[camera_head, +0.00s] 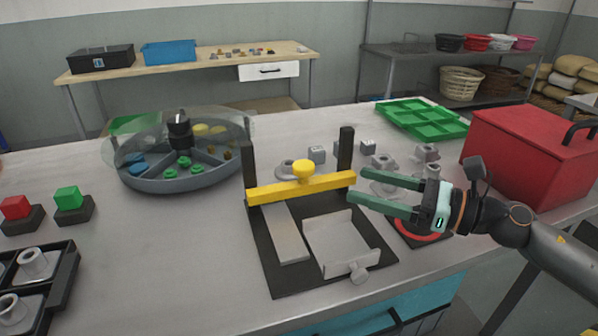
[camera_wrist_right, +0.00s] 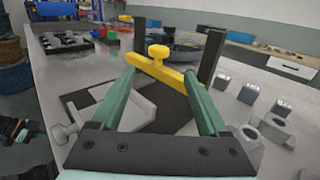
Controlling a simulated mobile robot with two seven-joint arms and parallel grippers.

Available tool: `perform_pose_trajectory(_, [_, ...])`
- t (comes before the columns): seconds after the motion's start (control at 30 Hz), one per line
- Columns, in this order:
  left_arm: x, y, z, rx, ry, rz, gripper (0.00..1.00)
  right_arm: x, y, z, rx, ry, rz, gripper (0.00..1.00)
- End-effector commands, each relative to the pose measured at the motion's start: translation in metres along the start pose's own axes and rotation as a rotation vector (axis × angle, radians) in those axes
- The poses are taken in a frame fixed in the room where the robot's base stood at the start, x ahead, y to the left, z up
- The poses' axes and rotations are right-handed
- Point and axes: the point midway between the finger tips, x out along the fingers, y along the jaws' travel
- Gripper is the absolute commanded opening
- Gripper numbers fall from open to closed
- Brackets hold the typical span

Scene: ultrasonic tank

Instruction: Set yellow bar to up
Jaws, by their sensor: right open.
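The yellow bar (camera_head: 301,187) spans two black posts (camera_head: 345,150) on a black base plate (camera_head: 273,272), low on the posts. A round yellow knob (camera_head: 303,169) stands on its middle. In the right wrist view the bar (camera_wrist_right: 155,68) and its knob (camera_wrist_right: 159,50) lie beyond and between my fingertips. My right gripper (camera_head: 356,183) is open and empty, its fingers pointing left at the bar's right end. I cannot tell whether a fingertip touches it. The right gripper also shows in the right wrist view (camera_wrist_right: 160,85). My left gripper is not in view.
A grey tray (camera_head: 340,244) with a side knob sits on the base plate. A round divided dish (camera_head: 185,183) with a clear lid stands left. Grey metal parts (camera_head: 317,154) lie behind the bar. A red box (camera_head: 520,150) and green tray (camera_head: 420,118) are at right.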

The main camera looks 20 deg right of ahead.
Motion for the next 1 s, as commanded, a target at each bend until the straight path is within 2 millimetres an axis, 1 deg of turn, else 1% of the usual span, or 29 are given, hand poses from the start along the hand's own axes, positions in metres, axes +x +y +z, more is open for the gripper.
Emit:
perform_pose_trajectory(0.17, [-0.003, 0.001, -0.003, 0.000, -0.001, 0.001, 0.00, 0.008, 0.000, 0.004, 0.002, -0.004, -0.001, 0.78])
perform_pose_trajectory(0.4, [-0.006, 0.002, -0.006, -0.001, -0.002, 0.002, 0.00, 0.025, 0.000, 0.005, 0.001, -0.004, -0.001, 0.78])
perform_pose_trajectory(0.57, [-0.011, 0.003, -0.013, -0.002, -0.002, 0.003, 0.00, 0.039, -0.001, 0.005, 0.004, -0.005, -0.002, 0.78])
perform_pose_trajectory(0.77, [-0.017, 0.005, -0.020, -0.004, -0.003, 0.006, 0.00, 0.060, -0.001, 0.006, 0.005, -0.006, -0.002, 0.78])
perform_pose_trajectory(1.0, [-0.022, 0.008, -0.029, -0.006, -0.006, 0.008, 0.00, 0.090, -0.001, 0.007, 0.004, -0.005, -0.001, 0.78])
